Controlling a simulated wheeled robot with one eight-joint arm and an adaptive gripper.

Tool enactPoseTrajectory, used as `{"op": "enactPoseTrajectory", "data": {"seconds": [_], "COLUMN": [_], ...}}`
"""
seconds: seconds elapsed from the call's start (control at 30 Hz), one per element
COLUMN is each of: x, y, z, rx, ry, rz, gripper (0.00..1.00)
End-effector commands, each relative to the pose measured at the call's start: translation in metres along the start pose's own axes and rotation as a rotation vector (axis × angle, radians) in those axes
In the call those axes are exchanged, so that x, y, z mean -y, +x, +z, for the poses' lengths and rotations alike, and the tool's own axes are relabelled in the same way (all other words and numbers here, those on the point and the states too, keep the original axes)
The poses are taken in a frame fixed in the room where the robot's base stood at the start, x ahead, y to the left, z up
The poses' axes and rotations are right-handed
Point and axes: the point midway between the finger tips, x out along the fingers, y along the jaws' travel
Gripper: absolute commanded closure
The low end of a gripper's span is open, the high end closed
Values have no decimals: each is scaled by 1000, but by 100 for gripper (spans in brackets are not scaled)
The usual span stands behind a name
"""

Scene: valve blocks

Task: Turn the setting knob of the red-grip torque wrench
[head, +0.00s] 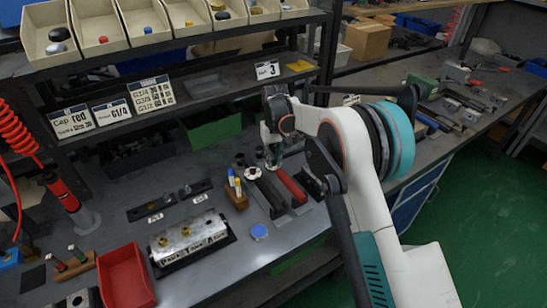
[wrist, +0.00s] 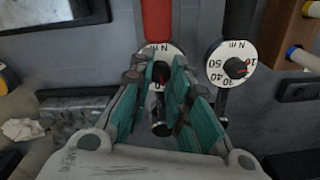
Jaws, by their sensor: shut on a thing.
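The red-grip torque wrench lies on the bench; its red grip (head: 289,186) also shows at the top of the wrist view (wrist: 157,18). Below that grip in the wrist view is its white dial (wrist: 151,50), marked N m, with a dark setting knob (wrist: 161,71). My gripper (wrist: 163,70) has its teal-padded fingers on both sides of the knob and is shut on it. The fingers cover much of the dial. In the head view my gripper (head: 271,150) is over the dial end and hides it.
A black-grip torque wrench (head: 267,197) lies close on the left in the head view; its dial (wrist: 231,62) is right of my fingers in the wrist view. A wooden pen block (head: 236,199), a metal valve block (head: 188,242) and a red tray (head: 126,279) stand further left. A shelf with bins is above.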

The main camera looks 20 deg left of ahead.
Motion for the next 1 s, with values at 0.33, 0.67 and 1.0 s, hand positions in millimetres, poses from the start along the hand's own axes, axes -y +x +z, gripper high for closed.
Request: {"op": "enactPoseTrajectory", "data": {"seconds": [0.33,0.67,1.0], "x": [0,0,0], "y": [0,0,0], "z": [0,0,0], "rx": [-4,-4,-4], "ry": [155,189,188], "rz": [0,0,0], "gripper": [100,100,65]}}
